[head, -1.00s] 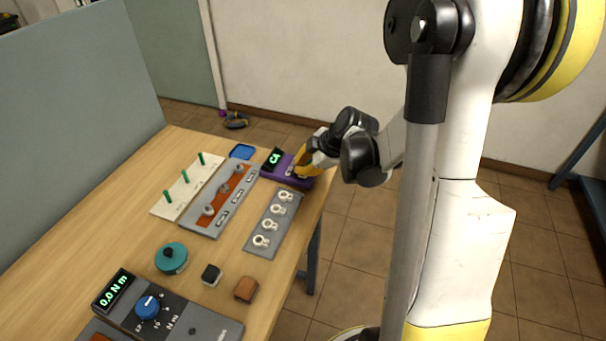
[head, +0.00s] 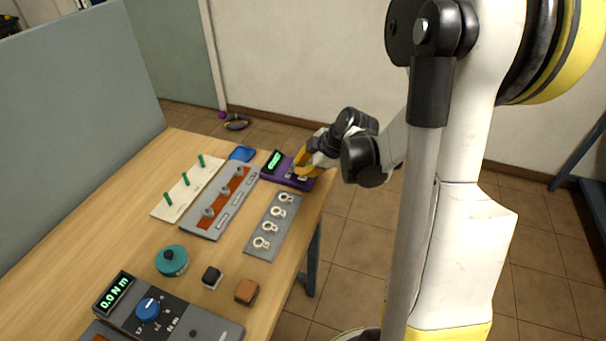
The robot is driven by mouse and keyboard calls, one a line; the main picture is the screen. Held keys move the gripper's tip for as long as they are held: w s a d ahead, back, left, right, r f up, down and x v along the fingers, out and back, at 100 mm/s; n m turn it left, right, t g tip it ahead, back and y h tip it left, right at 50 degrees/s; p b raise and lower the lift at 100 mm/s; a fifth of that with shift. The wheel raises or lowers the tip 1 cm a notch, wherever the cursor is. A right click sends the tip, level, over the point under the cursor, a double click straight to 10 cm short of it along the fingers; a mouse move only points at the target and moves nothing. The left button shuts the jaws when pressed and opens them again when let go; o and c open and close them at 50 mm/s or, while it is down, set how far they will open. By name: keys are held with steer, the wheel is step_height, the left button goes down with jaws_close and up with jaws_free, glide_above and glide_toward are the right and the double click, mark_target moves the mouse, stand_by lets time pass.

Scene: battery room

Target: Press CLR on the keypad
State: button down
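The keypad is a purple unit (head: 278,178) at the far right corner of the table, with a small lit green display (head: 274,161) at its left end. The display characters are too small to read surely. My gripper (head: 302,173), with yellow fingers, is at the right part of the keypad, pointing down at its keys. The fingers and wrist hide most of the keys, and the CLR key cannot be made out. I cannot tell whether the fingertips touch a key or whether the fingers are open or shut.
A blue tray (head: 242,153) lies left of the keypad.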

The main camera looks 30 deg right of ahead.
steer(key=shift+r, duration=0.3)
step_height(320, 180, up, 5)
steer(key=p, duration=0.4)
stand_by(0.9)
steer(key=s+a+r+m+h, duration=0.1)
steer(key=s+a+r+m, duration=0.4)
steer(key=s, duration=0.4)
steer(key=s+a+r+m+h, duration=0.1)
steer(key=s+a+r+m, duration=0.5)
steer(key=s+a, duration=0.4)
steer(key=shift+a+m, duration=0.25)
steer(key=shift+m, duration=0.55)
